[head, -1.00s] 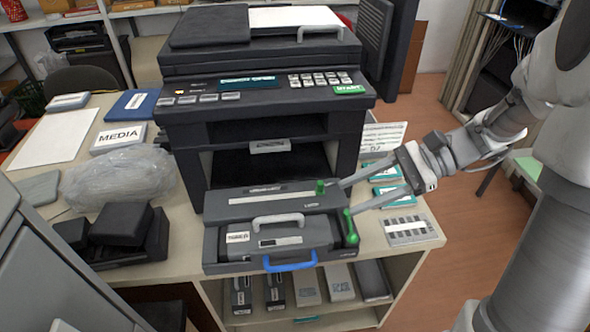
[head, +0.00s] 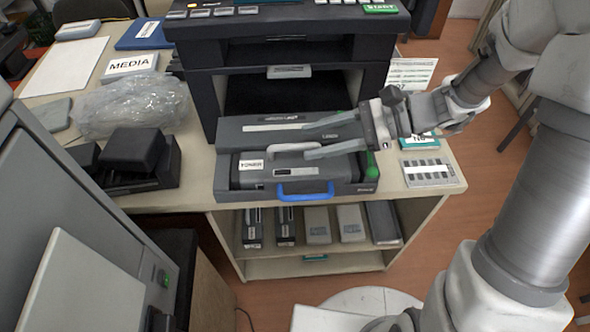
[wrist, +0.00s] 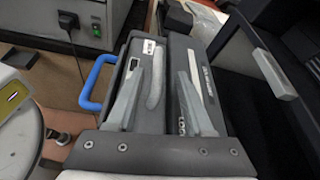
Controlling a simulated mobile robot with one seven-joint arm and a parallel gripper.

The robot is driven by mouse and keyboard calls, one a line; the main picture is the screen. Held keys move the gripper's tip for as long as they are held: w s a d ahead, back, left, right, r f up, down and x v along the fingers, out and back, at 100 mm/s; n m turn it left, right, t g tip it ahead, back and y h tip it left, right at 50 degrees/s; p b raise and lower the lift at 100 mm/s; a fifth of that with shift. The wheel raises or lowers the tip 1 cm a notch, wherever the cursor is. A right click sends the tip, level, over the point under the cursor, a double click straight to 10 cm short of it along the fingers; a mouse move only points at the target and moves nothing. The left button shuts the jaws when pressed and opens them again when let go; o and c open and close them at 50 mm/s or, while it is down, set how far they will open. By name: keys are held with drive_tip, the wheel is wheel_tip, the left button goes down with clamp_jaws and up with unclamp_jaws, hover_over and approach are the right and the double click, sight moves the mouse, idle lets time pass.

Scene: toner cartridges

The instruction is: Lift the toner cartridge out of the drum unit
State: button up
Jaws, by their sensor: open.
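The toner cartridge (head: 262,175) is a dark grey block with a white TONER label and a pale grey handle (head: 292,147). It sits in the dark drum unit (head: 225,182), which has a blue front handle (head: 305,192) and a green lever (head: 371,165) at its right end. My gripper (head: 304,140) is open and reaches in from the right, above the cartridge. In the wrist view, the pale handle (wrist: 156,80) shows between the fingers (wrist: 160,72), with the blue handle (wrist: 95,80) to the left. I cannot tell how far the fingertips are above the handle.
The printer (head: 200,95) stands open directly behind the drum unit. A plastic bag (head: 130,103) and a black device (head: 135,155) lie to the left. A card (head: 430,172) lies at the right table edge. Shelves below hold several boxes (head: 318,225).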

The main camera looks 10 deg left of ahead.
sight(300, 144)
drive_tip(key=b+x, duration=0.1)
drive_tip(key=x, duration=0.4)
drive_tip(key=shift+s+a, duration=0.15)
drive_tip(key=shift+s, duration=0.05)
clamp_jaws()
drive_tip(key=shift+r, duration=0.1)
idle(1.1)
